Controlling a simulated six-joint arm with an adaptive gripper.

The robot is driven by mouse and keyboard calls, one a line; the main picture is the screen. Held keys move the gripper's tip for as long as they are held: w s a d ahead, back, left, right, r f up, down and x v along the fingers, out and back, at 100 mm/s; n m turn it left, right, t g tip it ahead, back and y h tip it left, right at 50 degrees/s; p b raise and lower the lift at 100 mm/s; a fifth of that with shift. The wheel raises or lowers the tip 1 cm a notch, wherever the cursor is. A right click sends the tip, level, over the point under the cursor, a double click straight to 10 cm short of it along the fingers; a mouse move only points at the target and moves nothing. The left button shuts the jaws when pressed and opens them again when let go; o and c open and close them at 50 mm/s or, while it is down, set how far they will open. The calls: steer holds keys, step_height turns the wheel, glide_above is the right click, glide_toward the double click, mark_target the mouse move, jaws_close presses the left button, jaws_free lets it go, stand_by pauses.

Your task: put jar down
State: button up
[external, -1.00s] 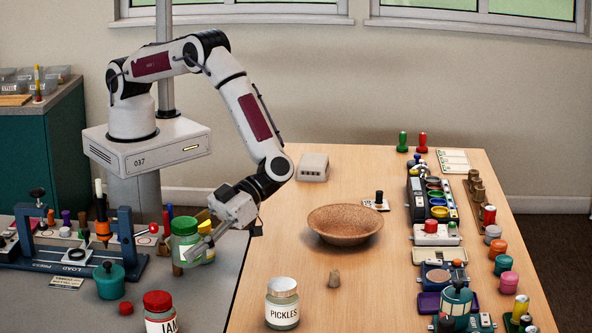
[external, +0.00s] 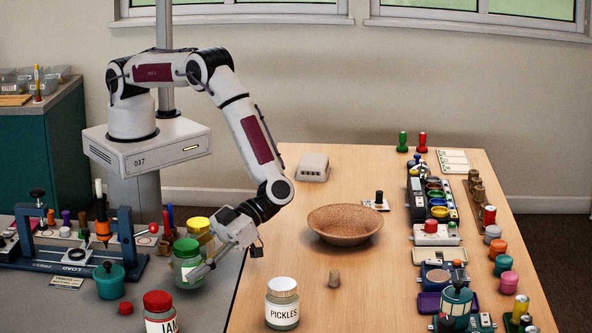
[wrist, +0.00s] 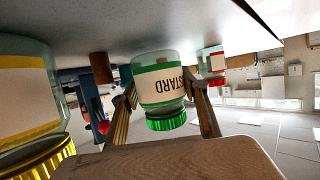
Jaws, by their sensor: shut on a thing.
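The jar (external: 186,268) has a green lid and clear sides. The jar is upright, over the grey table (external: 215,300) at left. Its base is close to the grey surface; I cannot tell if it touches.
A yellow-lidded jar (external: 199,228) stands close behind the held jar. A red-lidded jar (external: 160,312) is in front, and a teal pot (external: 109,281) is to the left. The pickles jar (external: 282,305) and a brown bowl (external: 345,224) are on the wooden table.

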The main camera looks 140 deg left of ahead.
steer(key=shift+f, duration=0.55)
steer(key=shift+f, duration=0.15)
steer(key=o, duration=1.2)
steer(key=v, duration=1.2)
